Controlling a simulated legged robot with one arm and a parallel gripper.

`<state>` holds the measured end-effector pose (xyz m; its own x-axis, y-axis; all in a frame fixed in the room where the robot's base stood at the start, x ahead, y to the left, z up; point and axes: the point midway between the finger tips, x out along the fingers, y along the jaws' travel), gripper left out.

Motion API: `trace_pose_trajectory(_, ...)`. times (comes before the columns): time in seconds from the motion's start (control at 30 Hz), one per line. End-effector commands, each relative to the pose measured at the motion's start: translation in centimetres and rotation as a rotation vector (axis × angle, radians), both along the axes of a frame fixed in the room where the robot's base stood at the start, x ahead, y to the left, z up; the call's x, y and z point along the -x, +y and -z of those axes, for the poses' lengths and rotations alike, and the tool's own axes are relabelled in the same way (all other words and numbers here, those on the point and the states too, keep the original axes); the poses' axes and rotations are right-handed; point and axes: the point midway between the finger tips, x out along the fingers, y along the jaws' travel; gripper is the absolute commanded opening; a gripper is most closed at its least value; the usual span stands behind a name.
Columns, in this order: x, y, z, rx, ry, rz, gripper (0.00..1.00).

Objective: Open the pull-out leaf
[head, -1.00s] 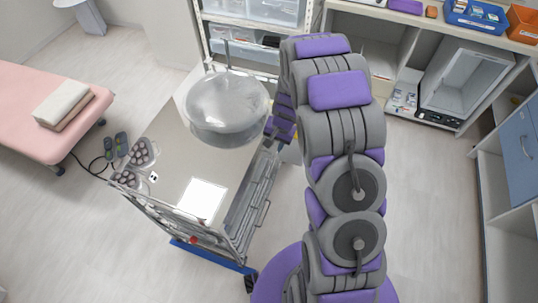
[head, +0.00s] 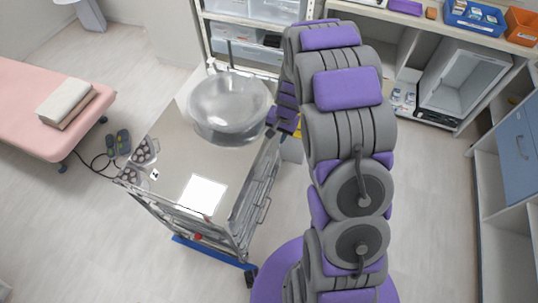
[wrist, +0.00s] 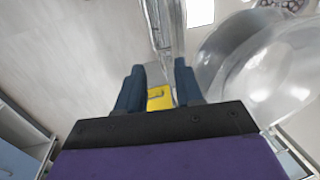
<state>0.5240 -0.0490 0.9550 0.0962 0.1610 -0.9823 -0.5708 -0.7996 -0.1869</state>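The steel trolley (head: 165,200) stands left of my arm, with a large clear bowl on its top and wire rails along its right side. No pull-out leaf can be made out for certain. My gripper (wrist: 158,75) shows in the wrist view as two dark blue fingers, apart, with nothing clearly held. A yellow piece with a small grey handle-like part (wrist: 159,98) appears between them; I cannot tell whether it touches them. In the head view my gripper is at the trolley's right far side, its fingertips mostly hidden by the arm.
The clear bowl (head: 229,108) is close to my gripper. A pink couch (head: 40,115) with folded towels is at the left. Shelves (head: 255,25) stand behind the trolley, and a blue-fronted cabinet (head: 518,150) stands at the right. Floor right of my arm is clear.

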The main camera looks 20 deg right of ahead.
Motion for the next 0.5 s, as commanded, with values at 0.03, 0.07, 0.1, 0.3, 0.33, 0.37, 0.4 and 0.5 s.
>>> trace_pose_trajectory(0.03,0.0,-0.1,-0.5,0.0,0.0,0.0,0.36)
trace_pose_trajectory(0.07,0.1,-0.2,-0.6,-0.001,-0.001,0.0,0.36)
trace_pose_trajectory(0.1,0.1,-0.3,-0.9,-0.002,0.0,0.0,0.36)
trace_pose_trajectory(0.3,0.2,-0.8,-2.1,-0.007,0.001,0.001,0.36)
trace_pose_trajectory(0.33,0.2,-0.9,-2.3,-0.007,0.0,0.001,0.36)
trace_pose_trajectory(0.37,0.3,-1.0,-2.5,-0.007,0.0,0.001,0.36)
trace_pose_trajectory(0.4,0.3,-1.0,-2.7,-0.007,-0.001,0.001,0.36)
trace_pose_trajectory(0.5,0.3,-1.0,-3.4,-0.005,-0.001,0.002,0.36)
